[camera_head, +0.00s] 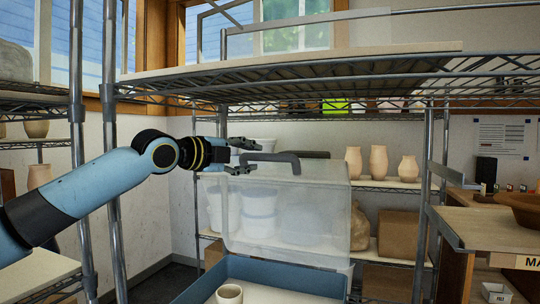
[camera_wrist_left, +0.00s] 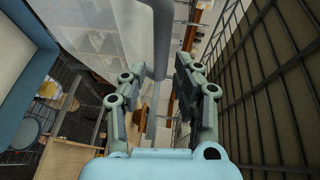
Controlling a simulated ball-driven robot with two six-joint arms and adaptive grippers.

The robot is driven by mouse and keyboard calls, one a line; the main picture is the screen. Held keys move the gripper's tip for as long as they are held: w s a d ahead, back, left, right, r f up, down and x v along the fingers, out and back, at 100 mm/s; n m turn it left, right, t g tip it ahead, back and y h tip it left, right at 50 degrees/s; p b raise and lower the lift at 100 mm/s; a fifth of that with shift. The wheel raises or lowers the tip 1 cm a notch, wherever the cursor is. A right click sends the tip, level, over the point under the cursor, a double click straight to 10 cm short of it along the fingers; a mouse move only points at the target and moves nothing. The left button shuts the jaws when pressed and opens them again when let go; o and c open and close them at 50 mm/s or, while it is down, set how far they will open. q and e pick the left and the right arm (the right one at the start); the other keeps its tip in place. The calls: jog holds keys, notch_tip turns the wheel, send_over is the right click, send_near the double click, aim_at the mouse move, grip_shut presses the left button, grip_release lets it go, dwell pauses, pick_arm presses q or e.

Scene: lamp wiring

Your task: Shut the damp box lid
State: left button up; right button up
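The damp box is a blue tray-like box (camera_head: 190,293) at the bottom of the head view. Its translucent lid (camera_head: 285,212) stands raised and tilted up above it. A dark curved handle (camera_head: 284,158) is on the lid's top edge. My left gripper (camera_head: 254,157) is at the left end of this handle, with fingers apart. In the left wrist view, the grey handle bar (camera_wrist_left: 162,38) runs between and past the fingertips of the open gripper (camera_wrist_left: 160,67); contact cannot be told. The blue box also shows there (camera_wrist_left: 42,63). My right gripper is out of view.
A pale cup (camera_head: 229,294) stands in the box. A wire shelf (camera_head: 330,78) hangs close above my left arm. Metal posts (camera_head: 110,150) stand at left. Behind the lid, a shelf holds vases (camera_head: 378,162) and white buckets. A wooden worktop (camera_head: 490,228) is at right.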

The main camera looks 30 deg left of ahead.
aim_at(266, 158)
pick_arm(q)
jog(key=w, duration=0.2)
jog(key=w+d+p, duration=0.1)
jog(key=w, duration=0.4)
jog(key=shift+d+f+p, duration=0.15)
jog(key=shift+f+p, duration=0.15)
jog(key=shift+c, duration=0.2)
grip_shut()
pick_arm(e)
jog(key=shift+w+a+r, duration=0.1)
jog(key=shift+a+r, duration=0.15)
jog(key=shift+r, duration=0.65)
pick_arm(q)
jog(key=shift+f, duration=0.1)
